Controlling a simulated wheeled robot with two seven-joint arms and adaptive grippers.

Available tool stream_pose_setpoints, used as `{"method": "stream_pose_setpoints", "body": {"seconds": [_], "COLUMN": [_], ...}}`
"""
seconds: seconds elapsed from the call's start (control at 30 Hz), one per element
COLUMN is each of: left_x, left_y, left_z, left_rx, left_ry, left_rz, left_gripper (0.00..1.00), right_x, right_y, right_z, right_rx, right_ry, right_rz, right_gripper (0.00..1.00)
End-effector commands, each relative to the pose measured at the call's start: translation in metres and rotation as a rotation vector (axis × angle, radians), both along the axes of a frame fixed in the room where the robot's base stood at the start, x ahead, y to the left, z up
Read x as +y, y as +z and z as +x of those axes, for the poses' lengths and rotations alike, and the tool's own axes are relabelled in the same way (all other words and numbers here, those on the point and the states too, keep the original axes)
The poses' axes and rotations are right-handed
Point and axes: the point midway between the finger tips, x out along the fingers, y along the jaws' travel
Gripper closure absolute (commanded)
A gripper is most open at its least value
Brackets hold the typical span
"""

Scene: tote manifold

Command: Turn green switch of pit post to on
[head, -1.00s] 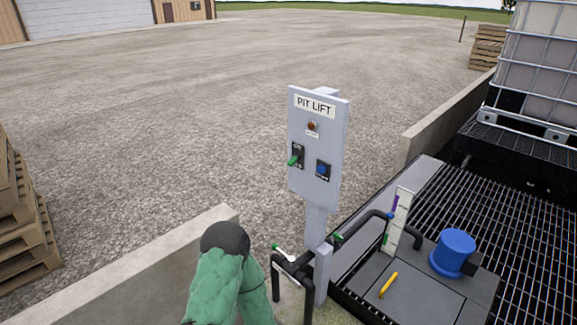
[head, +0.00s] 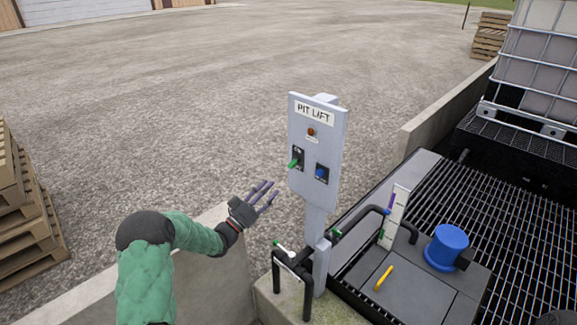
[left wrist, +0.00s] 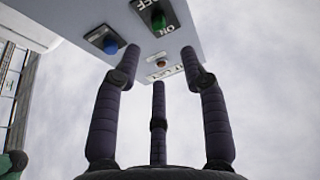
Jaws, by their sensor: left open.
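The pit post is a grey panel (head: 316,150) labelled PIT LIFT on a grey post. Its green switch (head: 294,163) is on the panel's left side, with a blue button (head: 321,173) to its right and an amber lamp (head: 311,132) above. My left gripper (head: 266,192) is open and empty, below and left of the panel, apart from it. In the left wrist view the open fingers (left wrist: 158,75) point up toward the panel, with the green switch (left wrist: 158,20) beyond them near the ON marking and the blue button (left wrist: 110,43) to its left. My right gripper is not seen.
Black pipes with green-marked valves (head: 290,258) stand at the post's foot. A low concrete wall (head: 190,265) runs beside my left arm. A blue cylinder (head: 446,246) and a yellow handle (head: 384,278) sit on grey covers at the right. Pallets (head: 28,205) stand at left.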

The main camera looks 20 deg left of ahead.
Motion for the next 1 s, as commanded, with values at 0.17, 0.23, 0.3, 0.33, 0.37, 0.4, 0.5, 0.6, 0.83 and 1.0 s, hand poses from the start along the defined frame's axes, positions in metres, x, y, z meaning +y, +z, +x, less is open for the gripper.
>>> {"method": "stream_pose_setpoints", "body": {"seconds": [0.17,0.23,0.3,0.33,0.37,0.4,0.5,0.6,0.83,1.0], "left_x": [-0.008,-0.012,-0.017,-0.019,-0.02,-0.023,-0.028,-0.031,-0.035,-0.035], "left_y": [0.007,0.012,0.017,0.019,0.02,0.024,0.029,0.034,0.039,0.039], "left_z": [0.019,0.029,0.041,0.045,0.05,0.056,0.069,0.08,0.091,0.091], "left_rx": [-0.001,-0.001,-0.002,-0.001,0.0,-0.001,0.0,0.001,0.002,0.002], "left_ry": [-0.004,-0.003,-0.003,-0.003,-0.002,-0.002,-0.002,0.0,0.001,0.001], "left_rz": [0.001,0.001,0.002,0.001,0.0,0.0,0.0,0.0,-0.001,-0.001], "left_gripper": [0.57,0.57,0.57,0.57,0.57,0.57,0.57,0.57,0.57,0.57], "right_x": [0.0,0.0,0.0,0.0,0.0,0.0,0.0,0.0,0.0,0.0], "right_y": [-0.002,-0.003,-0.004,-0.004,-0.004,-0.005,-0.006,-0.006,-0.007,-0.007], "right_z": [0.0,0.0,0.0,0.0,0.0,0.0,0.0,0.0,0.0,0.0], "right_rx": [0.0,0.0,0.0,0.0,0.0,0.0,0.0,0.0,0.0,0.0], "right_ry": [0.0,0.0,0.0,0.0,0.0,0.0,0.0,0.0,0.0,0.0], "right_rz": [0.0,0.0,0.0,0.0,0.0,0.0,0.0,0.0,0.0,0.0], "right_gripper": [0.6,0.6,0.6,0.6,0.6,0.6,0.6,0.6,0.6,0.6]}}
